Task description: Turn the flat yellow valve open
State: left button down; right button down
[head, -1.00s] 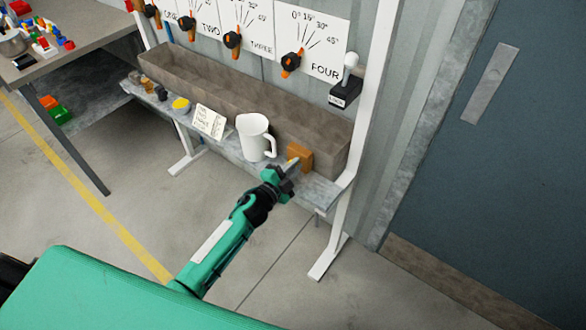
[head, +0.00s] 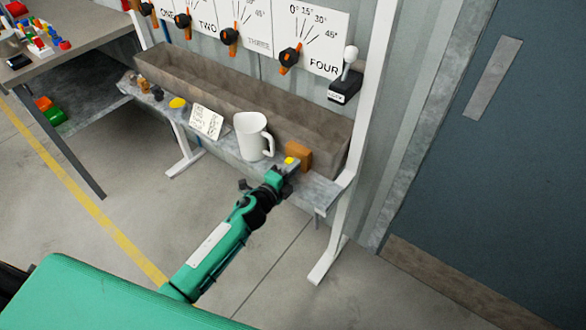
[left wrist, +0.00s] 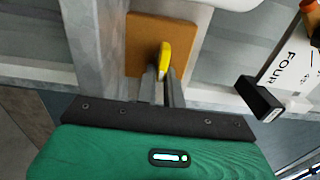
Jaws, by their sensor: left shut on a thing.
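The yellow valve handle (left wrist: 165,58) sits on the front of an orange-brown block (left wrist: 142,30) in the left wrist view. In the head view the yellow handle (head: 290,160) shows small beside the block (head: 300,156), on the grey shelf right of the white jug. My left gripper (head: 287,168) is at the handle; in the left wrist view its two thin fingers (left wrist: 163,84) are shut on the handle's near end. The far part of the handle stays visible beyond the fingertips. My right gripper is not in view.
A white jug (head: 251,137) stands close left of the block. A white card (head: 206,121) and a yellow round piece (head: 178,102) sit farther left. A long brown trough (head: 230,100) lies behind. A white post (head: 368,110) stands to the right.

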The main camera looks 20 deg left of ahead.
pick_arm(q)
jog(key=shift+f, duration=0.1)
jog(key=c, duration=1.5)
grip_release()
jog(key=shift+s, duration=0.1)
